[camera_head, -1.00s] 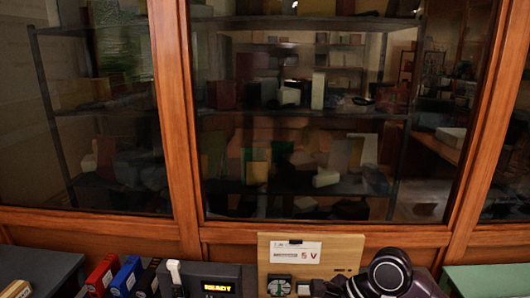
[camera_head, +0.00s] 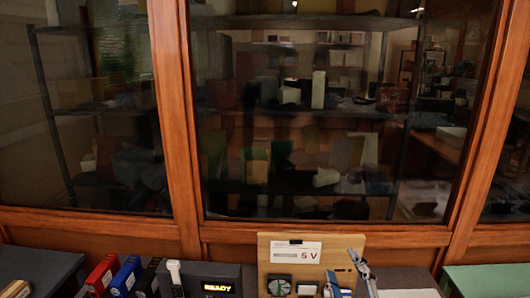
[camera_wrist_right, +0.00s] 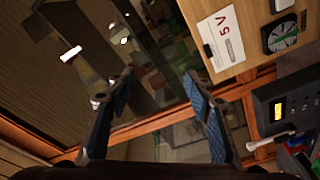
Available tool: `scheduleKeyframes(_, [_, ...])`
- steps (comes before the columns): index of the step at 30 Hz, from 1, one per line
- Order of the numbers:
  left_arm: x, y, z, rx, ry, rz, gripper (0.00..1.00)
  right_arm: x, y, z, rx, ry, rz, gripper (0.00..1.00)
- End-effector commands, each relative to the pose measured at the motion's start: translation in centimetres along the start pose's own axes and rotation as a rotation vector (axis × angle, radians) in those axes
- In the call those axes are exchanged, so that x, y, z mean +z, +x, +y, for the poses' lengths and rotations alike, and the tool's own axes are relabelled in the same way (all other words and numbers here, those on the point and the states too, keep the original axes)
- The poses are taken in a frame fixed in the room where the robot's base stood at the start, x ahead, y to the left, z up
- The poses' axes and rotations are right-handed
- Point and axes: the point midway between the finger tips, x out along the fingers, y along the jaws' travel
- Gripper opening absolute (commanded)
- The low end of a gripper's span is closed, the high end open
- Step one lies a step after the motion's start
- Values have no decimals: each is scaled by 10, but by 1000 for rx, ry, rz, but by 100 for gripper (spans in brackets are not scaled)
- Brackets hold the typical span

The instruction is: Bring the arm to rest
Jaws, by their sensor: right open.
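My right gripper (camera_head: 347,274) shows at the bottom of the head view, in front of the wooden panel's lower right part. In the right wrist view its two fingers (camera_wrist_right: 162,84) stand wide apart with nothing between them. Part of the right arm is cut off by the bottom edge of the head view. My left gripper and arm are in neither view.
A wooden panel with a "5 V" label (camera_head: 308,249) stands beside a dark box with a lit "READY" display (camera_head: 217,287). Red (camera_head: 103,272) and blue (camera_head: 126,276) binders stand at left. A green surface (camera_head: 490,281) lies at right.

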Motion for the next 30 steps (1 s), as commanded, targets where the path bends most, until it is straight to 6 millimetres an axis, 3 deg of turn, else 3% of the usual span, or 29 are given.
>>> scheduleKeyframes(1, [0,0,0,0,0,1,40,29,-13,-18,-57,91,-113,48])
scheduleKeyframes(3, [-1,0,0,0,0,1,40,68,-37,-45,-142,215,-275,48])
scheduleKeyframes(6, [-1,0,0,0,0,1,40,112,-83,-87,-264,370,-499,48])
scheduleKeyframes(9, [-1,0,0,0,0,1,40,138,-135,-125,-380,495,-695,48])
scheduleKeyframes(14, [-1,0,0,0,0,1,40,154,-209,-167,-529,628,-934,48])
scheduleKeyframes(21, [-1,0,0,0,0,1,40,149,-307,-202,-717,752,-1208,48])
scheduleKeyframes(30, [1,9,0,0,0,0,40,203,-297,-284,-734,735,-1229,48])
